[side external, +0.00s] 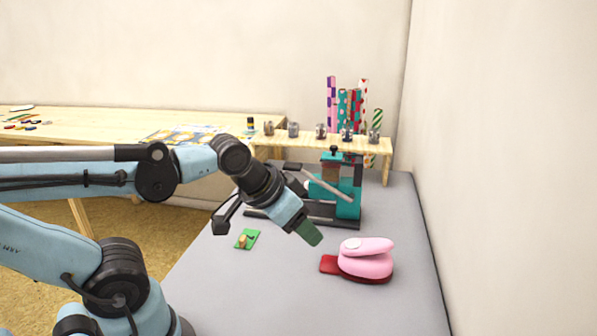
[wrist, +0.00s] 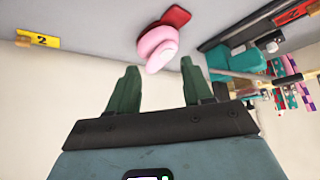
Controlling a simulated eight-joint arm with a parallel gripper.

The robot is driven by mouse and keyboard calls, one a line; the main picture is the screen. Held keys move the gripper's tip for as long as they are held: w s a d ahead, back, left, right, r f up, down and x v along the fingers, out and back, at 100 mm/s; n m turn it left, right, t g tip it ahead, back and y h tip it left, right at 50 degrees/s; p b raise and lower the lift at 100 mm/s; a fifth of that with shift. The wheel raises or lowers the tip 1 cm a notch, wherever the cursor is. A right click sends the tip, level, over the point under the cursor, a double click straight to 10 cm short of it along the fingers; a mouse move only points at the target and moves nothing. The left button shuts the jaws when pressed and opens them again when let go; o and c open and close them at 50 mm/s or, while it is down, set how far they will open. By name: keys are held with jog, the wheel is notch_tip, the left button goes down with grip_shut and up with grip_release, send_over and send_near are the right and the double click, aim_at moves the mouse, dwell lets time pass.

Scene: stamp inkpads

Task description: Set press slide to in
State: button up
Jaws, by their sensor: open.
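The press (side external: 348,202) has a teal body on a dark base and a pale lever angled across its front; it stands at the back of the grey table in the side view. It also shows at the right of the wrist view (wrist: 245,60). I cannot tell which part is its slide or how far in it sits. My gripper (side external: 310,233) hangs tilted down in front of the press, above the table and apart from it. In the wrist view its green fingers (wrist: 158,82) are spread with nothing between them.
A pink punch (side external: 368,257) with a red base lies right of my gripper. A small green pad (side external: 247,239) with a wooden piece lies to the left. A wooden shelf (side external: 300,142) holding several small metallic items stands behind the press. The table's front is clear.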

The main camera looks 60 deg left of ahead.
jog(key=w+a+r+g+y, duration=0.1)
jog(key=w+a+r, duration=0.2)
jog(key=a+r, duration=0.15)
jog(key=w+a+r+g, duration=0.1)
jog(key=w+a+r, duration=0.15)
jog(key=r, duration=0.35)
jog(key=w+a+f+g, duration=0.1)
jog(key=w+a+g, duration=0.1)
jog(key=a, duration=1)
jog(key=w+a+f+g, duration=0.2)
jog(key=a+g, duration=0.1)
jog(key=a, duration=0.9)
jog(key=s+a+f+h, duration=0.1)
jog(key=s+a+f, duration=0.1)
jog(key=a, duration=0.3)
jog(key=f, duration=1.7)
jog(key=shift+d+f, duration=0.1)
jog(key=shift+d, duration=0.1)
grip_shut()
